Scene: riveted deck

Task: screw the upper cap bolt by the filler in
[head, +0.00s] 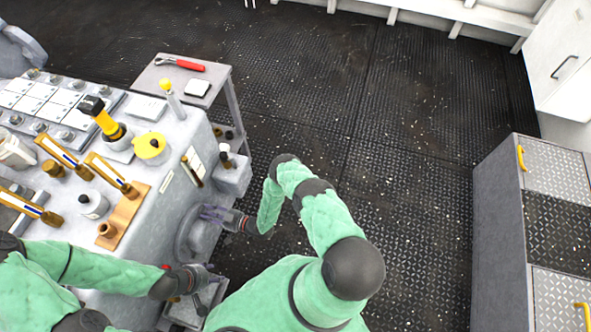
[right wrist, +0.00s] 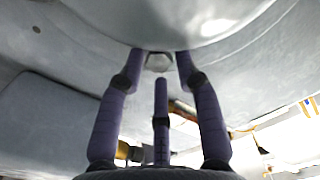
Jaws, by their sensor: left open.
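In the right wrist view the upper cap bolt (right wrist: 159,62) shows its hex head below a large pale rounded surface. My right gripper (right wrist: 160,66) has two purple fingertips flanking the head, with the third finger just below it. I cannot tell whether they press on it. In the head view my right gripper (head: 207,213) is at the round grey cover (head: 187,238) on the machine's side; the bolt is hidden there. My left gripper (head: 210,280) is open, lower down, near a low grey box. A yellow filler cap (head: 150,146) sits on the machine top.
The grey machine (head: 150,225) fills the left, with levers and a yellow-black handle (head: 103,118) on top. A small side table (head: 179,77) holds a red-handled wrench (head: 181,64). A grey cabinet (head: 495,215) stands right. The dark deck (head: 400,130) between is clear.

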